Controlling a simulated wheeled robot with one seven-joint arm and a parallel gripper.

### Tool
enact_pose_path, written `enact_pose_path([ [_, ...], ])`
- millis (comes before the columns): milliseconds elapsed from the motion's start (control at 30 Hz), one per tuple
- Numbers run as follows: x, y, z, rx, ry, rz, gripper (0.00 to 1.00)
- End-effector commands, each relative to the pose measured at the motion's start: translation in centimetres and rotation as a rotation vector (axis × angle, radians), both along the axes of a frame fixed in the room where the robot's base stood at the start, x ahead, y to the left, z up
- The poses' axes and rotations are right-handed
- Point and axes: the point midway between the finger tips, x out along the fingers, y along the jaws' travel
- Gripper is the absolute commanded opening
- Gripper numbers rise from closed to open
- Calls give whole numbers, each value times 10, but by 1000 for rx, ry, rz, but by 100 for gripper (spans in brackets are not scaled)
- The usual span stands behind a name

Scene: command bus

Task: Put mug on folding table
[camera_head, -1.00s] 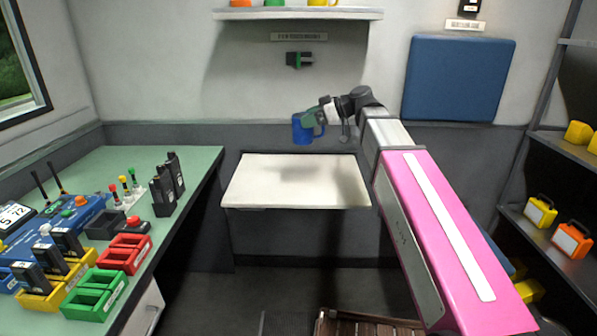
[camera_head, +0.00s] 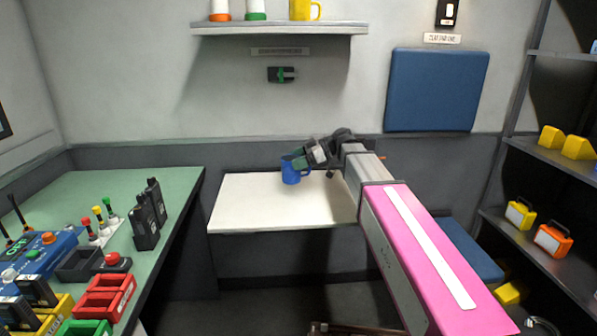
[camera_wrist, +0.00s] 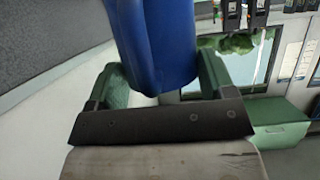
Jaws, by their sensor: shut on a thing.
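A blue mug (camera_head: 291,174) is in my gripper (camera_head: 297,162), at the far part of the cream folding table (camera_head: 270,207). The folding table lies flat against the back wall. In the wrist view the mug (camera_wrist: 155,45) fills the space between the green fingers of my gripper (camera_wrist: 160,85). The mug looks roughly upright in the head view. I cannot tell whether its base touches the tabletop.
A green desk (camera_head: 175,190) with radios (camera_head: 146,220) and coloured trays stands at the left. A wall shelf (camera_head: 280,28) holds a yellow mug (camera_head: 305,10) above. A dark rack (camera_head: 560,160) stands at the right. The rest of the folding tabletop is clear.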

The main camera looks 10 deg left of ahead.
Motion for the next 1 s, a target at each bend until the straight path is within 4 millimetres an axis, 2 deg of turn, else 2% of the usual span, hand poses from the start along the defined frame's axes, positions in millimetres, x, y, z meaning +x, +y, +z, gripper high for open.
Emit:
enact_pose_path([
  [100,10,-2,-5,1,1,0,46],
  [267,10,-3,-12,1,1,0,46],
  [533,10,-2,-44,1,1,-1,46],
  [900,10,-2,-48,1,0,-1,46],
  [933,10,-2,-49,0,0,-1,79],
  [1000,10,-2,-49,0,0,-1,100],
])
